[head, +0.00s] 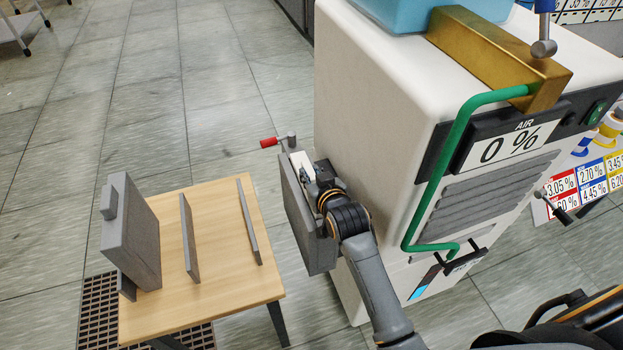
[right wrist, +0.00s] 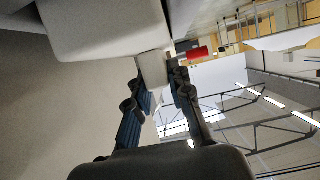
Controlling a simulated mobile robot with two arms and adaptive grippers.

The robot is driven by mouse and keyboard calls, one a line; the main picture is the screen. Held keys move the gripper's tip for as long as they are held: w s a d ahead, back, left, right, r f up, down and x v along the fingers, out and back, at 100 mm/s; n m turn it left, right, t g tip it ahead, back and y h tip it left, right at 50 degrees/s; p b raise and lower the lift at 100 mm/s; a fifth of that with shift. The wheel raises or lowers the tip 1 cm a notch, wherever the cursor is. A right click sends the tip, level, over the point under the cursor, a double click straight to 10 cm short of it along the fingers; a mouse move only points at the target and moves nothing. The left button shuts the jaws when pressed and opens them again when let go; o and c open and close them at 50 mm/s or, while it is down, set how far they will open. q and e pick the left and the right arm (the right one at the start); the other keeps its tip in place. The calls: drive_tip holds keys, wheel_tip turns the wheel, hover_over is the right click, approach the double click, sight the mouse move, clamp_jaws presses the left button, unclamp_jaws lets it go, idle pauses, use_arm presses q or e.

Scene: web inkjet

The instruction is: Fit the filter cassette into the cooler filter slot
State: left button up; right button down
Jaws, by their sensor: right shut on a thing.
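The cassette is at the top of a grey housing (head: 310,232) beside the cooler's (head: 375,130) left wall, which I take to be the filter slot. The arm and gripper hide part of it, so I cannot tell how deep the cassette sits. A red-handled lever (head: 270,142) is at the housing's far edge. My left gripper is not in view.
A wooden table (head: 215,290) on the left carries upright grey plates (head: 190,240) and a thick grey slab (head: 132,230) with a tab. A green pipe (head: 455,140) runs down the cooler's front, by the AIR 0 % display (head: 507,142). Floor behind the table is clear.

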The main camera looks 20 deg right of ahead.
drive_tip(key=shift+f, duration=0.75)
drive_tip(key=shift+f, duration=0.15)
drive_tip(key=c, duration=1.2)
unclamp_jaws()
drive_tip(key=shift+r, duration=0.2)
drive_tip(key=v, duration=1.2)
